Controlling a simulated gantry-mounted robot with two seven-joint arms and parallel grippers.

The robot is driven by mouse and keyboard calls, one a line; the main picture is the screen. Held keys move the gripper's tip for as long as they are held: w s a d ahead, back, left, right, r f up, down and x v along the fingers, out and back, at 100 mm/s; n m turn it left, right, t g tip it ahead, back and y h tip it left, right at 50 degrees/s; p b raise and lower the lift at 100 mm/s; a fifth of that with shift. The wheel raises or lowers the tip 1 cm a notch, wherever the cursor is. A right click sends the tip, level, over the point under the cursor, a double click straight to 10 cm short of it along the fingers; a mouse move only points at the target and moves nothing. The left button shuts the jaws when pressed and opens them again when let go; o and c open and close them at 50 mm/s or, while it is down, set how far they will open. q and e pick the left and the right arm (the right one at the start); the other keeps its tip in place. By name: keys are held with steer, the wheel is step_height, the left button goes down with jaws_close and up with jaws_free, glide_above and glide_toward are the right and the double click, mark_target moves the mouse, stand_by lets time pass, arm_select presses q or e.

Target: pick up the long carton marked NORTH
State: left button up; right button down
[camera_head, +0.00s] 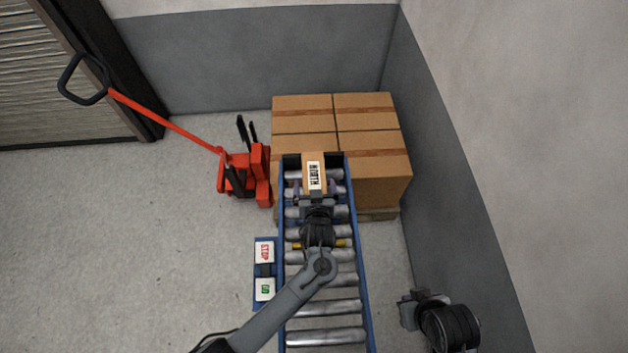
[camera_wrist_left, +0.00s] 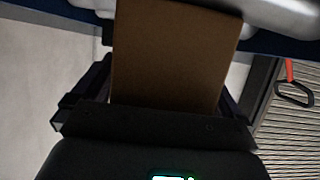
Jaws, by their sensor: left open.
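The long carton marked NORTH (camera_head: 313,173) is brown with a white label. It lies lengthwise at the far end of the roller conveyor (camera_head: 324,308), against the dark end stop. My left gripper (camera_head: 316,196) is over the carton's near part and hides that end. In the left wrist view the carton (camera_wrist_left: 175,50) extends between the dark open fingers of this gripper (camera_wrist_left: 160,92); contact cannot be made out. My right gripper (camera_head: 410,308) seems to be at the lower right, apart from the conveyor; its fingers are unclear.
Large stacked boxes (camera_head: 375,155) on a pallet stand close behind and right of the conveyor's far end. A red pallet jack (camera_head: 240,172) stands to the left. A STOP/GO button panel (camera_head: 265,270) adjoins the conveyor's left side. Grey walls close the right and back.

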arm_select(q)
steer(key=c, duration=1.1)
steer(key=shift+c, duration=0.6)
steer(key=shift+r, duration=0.1)
